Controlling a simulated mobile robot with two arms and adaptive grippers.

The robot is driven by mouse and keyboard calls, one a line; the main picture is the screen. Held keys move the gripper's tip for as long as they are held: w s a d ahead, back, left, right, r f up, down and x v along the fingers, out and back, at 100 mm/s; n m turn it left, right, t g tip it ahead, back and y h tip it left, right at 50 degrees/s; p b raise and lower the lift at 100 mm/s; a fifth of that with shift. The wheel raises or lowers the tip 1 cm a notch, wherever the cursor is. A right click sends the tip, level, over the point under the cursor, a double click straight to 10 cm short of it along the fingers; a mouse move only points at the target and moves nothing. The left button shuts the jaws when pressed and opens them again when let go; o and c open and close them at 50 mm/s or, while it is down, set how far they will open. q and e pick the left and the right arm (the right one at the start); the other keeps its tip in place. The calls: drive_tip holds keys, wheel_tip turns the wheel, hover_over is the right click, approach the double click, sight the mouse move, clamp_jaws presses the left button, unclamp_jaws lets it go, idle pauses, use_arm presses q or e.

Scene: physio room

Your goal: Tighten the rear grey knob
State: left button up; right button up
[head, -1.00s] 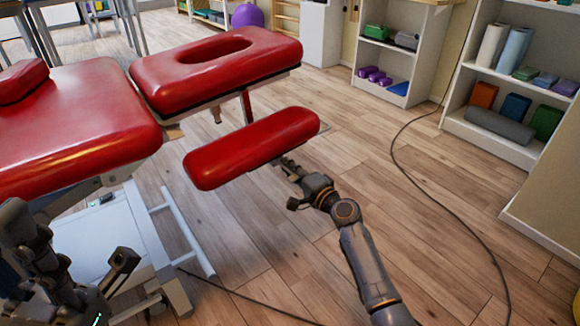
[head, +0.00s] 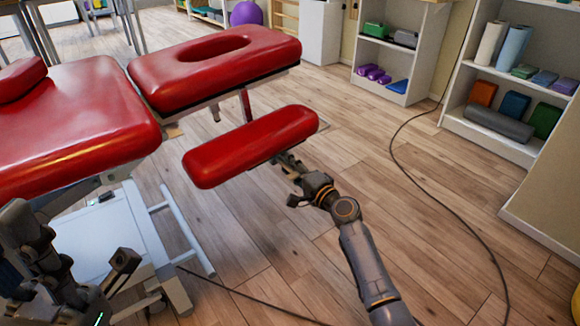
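The red treatment table (head: 75,120) has a headrest (head: 215,65) with an oval hole and a separate red arm pad (head: 250,145) in front of it. A small greyish knob-like part (head: 215,113) hangs under the headrest; I cannot tell whether it is the rear grey knob. My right gripper (head: 287,163) is at the near right edge of the arm pad, with its fingertips partly hidden by the pad. Whether it is open or holds something does not show. My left gripper (head: 165,298) is low at the left beside the table's base; its finger state is unclear.
The table's pale metal frame (head: 185,230) stands at lower left. Shelves (head: 500,140) with rolls and blocks stand at the right. A purple ball (head: 246,14) is at the back.

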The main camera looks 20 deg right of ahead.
sight(300, 175)
drive_tip(key=shift+v, duration=4)
drive_tip(key=shift+r, duration=0.1)
